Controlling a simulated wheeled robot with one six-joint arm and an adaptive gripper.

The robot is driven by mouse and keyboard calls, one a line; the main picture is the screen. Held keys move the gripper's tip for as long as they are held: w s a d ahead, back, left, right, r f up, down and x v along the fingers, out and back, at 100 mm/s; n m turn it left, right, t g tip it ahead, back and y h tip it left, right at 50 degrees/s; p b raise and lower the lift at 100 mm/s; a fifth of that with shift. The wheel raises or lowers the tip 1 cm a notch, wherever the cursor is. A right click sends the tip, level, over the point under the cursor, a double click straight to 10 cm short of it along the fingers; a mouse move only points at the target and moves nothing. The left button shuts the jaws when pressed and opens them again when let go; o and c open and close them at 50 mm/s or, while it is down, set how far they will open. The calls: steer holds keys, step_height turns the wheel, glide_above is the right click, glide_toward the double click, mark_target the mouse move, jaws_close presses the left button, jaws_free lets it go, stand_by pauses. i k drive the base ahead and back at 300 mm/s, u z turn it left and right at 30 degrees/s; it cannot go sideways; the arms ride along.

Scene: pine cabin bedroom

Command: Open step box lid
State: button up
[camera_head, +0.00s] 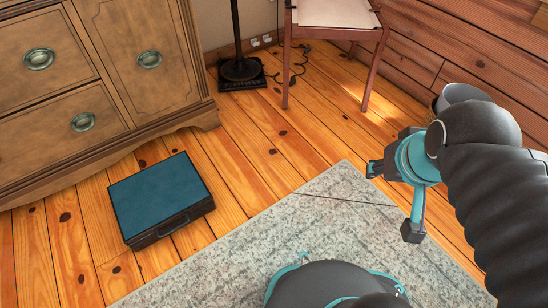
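The step box (161,196) is a low dark box with a flat teal top. It lies on the plank floor at the left, in front of the dresser. Its lid looks closed, and a handle (174,225) shows on its near side. My gripper (395,202) is at the right, above the grey rug and well apart from the box. Its two dark fingertips are spread apart with nothing visible between them.
A wooden dresser (101,83) stands close behind the box. A wooden chair (335,30) and a black lamp base (241,70) are at the back. The grey rug (260,228) covers the near floor. Bare planks lie between box and chair.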

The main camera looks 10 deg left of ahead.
mark_target(148, 200)
steer(key=u, duration=2.45)
steer(key=k, duration=1.2)
steer(key=u, duration=1.2)
steer(key=i, duration=0.65)
steer(key=z, duration=0.4)
steer(key=i, duration=0.85)
steer(key=z, duration=0.85)
